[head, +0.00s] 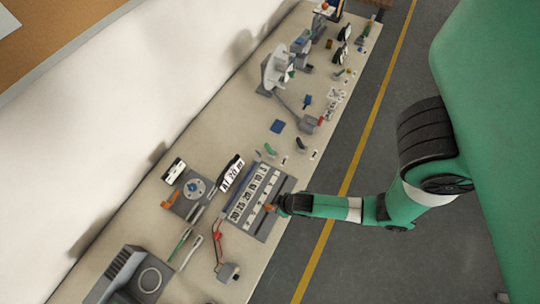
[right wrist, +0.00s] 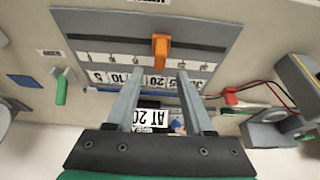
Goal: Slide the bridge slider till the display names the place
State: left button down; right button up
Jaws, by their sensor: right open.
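The bridge slider is an orange knob (right wrist: 161,48) in a dark slot across a grey panel (right wrist: 100,20). In the head view the knob (head: 269,208) shows just at my right gripper (head: 276,206). In the right wrist view my right gripper (right wrist: 161,75) is open, its two fingers apart, with the knob just beyond the tips and roughly between them. A numbered scale (right wrist: 117,77) runs along the panel; the knob stands near the 20 mark. The white display (head: 231,172) reads "AT 20" and a further character; in the right wrist view (right wrist: 150,117) it is partly hidden. My left gripper is not in view.
Red and black leads (head: 217,240) run from the panel to a grey box (head: 229,272) near the bench's front. A dial unit (head: 194,187) stands left of the panel. A blue block (head: 277,126) and other apparatus stand farther along the bench.

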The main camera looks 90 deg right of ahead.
jog(key=v, duration=0.4)
jog(key=shift+r+p, duration=0.1)
jog(key=shift+p, duration=0.25)
